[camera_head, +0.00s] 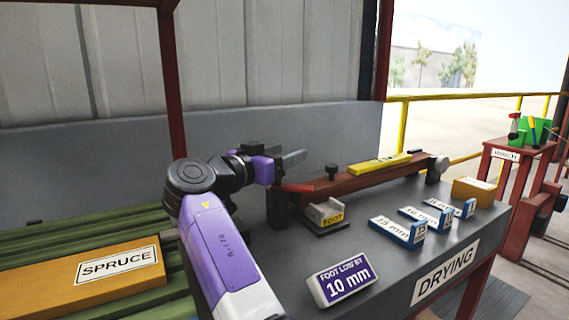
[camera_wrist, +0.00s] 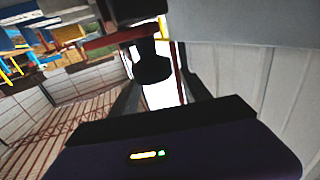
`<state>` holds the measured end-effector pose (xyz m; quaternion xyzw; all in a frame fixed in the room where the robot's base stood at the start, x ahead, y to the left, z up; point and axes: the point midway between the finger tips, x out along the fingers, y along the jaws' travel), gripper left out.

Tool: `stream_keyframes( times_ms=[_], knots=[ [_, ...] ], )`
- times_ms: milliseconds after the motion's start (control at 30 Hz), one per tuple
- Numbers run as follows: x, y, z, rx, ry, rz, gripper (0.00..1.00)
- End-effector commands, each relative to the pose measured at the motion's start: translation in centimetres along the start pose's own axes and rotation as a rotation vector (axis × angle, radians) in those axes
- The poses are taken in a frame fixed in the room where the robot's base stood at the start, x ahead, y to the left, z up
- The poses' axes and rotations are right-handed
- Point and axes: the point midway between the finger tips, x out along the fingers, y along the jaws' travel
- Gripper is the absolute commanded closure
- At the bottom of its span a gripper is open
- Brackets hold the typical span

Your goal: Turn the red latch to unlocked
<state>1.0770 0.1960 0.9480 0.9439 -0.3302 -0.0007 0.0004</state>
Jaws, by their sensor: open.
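A small bright red piece (camera_head: 296,188), possibly the red latch, shows at the near left end of a brown-red beam (camera_head: 350,182). I cannot read whether it is locked or unlocked. My gripper (camera_head: 303,156) is open, with grey fingers pointing right, above and apart from the red piece in the head view. The wrist view is tilted and shows my purple gripper body and a dark round knob, and the red piece is not clearly seen there.
A SPRUCE board (camera_head: 85,282) lies left. A grey wall stands behind.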

Motion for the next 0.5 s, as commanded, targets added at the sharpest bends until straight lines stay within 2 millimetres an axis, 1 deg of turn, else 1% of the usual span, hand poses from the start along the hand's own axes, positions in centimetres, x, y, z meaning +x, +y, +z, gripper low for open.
stream_keyframes(
  times_ms=[33,500],
  knots=[
    [0.0,0.0,-1.7,0.005,0.001,0.000,0.44],
    [-0.1,0.0,-12.2,0.002,0.001,-0.001,0.44]
  ],
)
